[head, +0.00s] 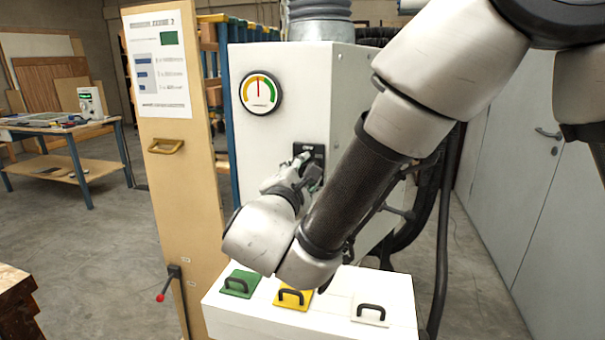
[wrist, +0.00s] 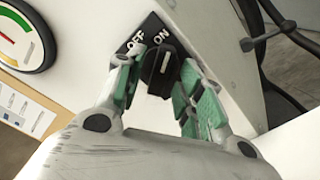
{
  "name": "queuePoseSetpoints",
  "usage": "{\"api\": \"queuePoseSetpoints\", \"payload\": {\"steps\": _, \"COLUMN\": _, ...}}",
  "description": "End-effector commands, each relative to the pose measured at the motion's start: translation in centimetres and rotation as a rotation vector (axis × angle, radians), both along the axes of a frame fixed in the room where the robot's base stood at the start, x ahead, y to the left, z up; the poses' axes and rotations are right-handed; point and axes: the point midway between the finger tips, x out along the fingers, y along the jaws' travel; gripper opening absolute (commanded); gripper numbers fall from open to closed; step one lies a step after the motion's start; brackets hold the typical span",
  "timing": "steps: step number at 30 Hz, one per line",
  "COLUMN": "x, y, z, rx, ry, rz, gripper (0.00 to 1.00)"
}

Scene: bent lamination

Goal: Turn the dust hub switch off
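The dust hub switch is a black knob (wrist: 162,72) with a white pointer line, on a black plate with white OFF and ON labels. In the wrist view the line points up, toward the ON label rather than OFF. In the head view the switch plate (head: 316,152) is on the front of the white dust hub cabinet (head: 290,125), partly hidden by my gripper. My gripper (wrist: 160,82) has its green-padded fingers apart, one on each side of the knob. Narrow gaps seem to show beside the knob; contact is unclear.
A round gauge (head: 260,92) is above left of the switch. A white box (head: 250,312) with green, yellow and white handled lids stands below my arm. A wooden panel (head: 185,215) with a handle and a red-knobbed lever stands left. Black hoses hang right.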

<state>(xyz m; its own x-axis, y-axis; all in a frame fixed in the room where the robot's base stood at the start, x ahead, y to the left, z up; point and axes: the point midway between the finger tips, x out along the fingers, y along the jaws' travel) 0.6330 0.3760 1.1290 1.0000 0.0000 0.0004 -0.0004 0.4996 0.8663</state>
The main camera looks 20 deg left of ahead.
Motion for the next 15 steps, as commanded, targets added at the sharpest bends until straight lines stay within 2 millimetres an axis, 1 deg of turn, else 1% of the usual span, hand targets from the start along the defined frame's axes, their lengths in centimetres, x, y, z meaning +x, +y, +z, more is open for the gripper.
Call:
{"api": "queuePoseSetpoints", "payload": {"steps": 6, "x": 0.09, "y": 0.02, "z": -0.01, "rx": 0.0, "ry": 0.0, "rz": 0.001, "gripper": 0.38}}
{"api": "queuePoseSetpoints", "payload": {"steps": 7, "x": 0.09, "y": 0.01, "z": 0.0, "rx": 0.0, "ry": 0.0, "rz": 0.001, "gripper": 0.36}}
{"api": "queuePoseSetpoints", "payload": {"steps": 11, "x": 0.08, "y": 0.01, "z": 0.0, "rx": 0.0, "ry": 0.0, "rz": 0.0, "gripper": 0.12}}
{"api": "queuePoseSetpoints", "payload": {"steps": 12, "x": 0.08, "y": 0.01, "z": 0.0, "rx": 0.0, "ry": 0.0, "rz": 0.0, "gripper": 0.05}}
{"api": "queuePoseSetpoints", "payload": {"steps": 13, "x": 0.08, "y": 0.01, "z": 0.0, "rx": -0.001, "ry": 0.0, "rz": 0.0, "gripper": 0.0}}
{"api": "queuePoseSetpoints", "payload": {"steps": 15, "x": 0.07, "y": 0.0, "z": -0.01, "rx": -0.001, "ry": 0.001, "rz": -0.001, "gripper": 0.0}}
